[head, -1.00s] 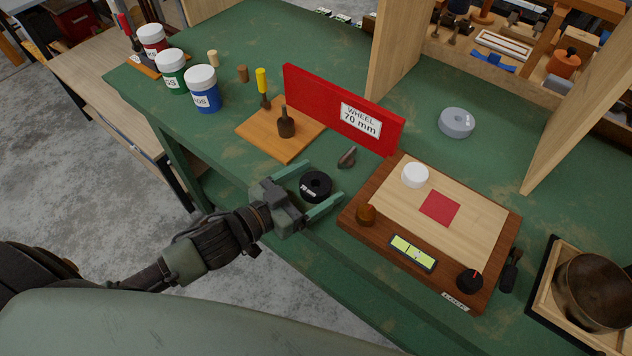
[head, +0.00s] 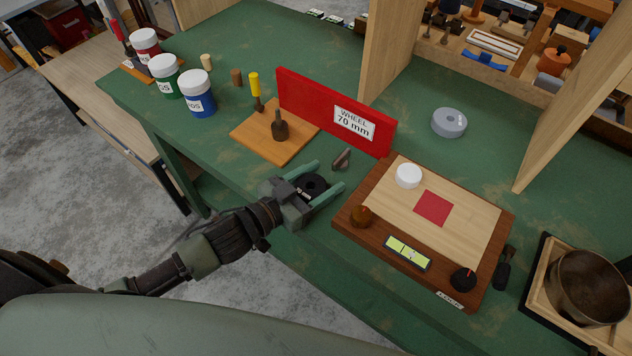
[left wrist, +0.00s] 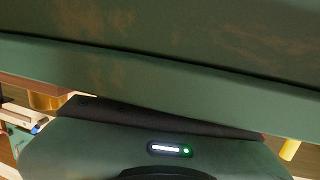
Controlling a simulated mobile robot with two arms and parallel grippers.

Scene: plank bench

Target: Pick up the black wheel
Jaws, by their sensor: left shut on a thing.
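The black wheel (head: 313,184), a small disc with a pale label, is at the front of the green bench in the head view. My left gripper (head: 328,174) reaches in from the left with one finger on each side of the wheel and is shut on it. The gripper body hides part of the wheel's near side. I cannot tell whether the wheel is clear of the bench top. The left wrist view does not show the wheel. My right gripper is not in view.
A red board (head: 310,104) labelled "WHEEL 70 mm" stands behind. A wooden pad (head: 255,134) with a dark tool is to its left. A dark metal piece (head: 341,159) lies close to the fingers. A wooden console (head: 470,225) is right; a grey disc (head: 449,123) lies farther back.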

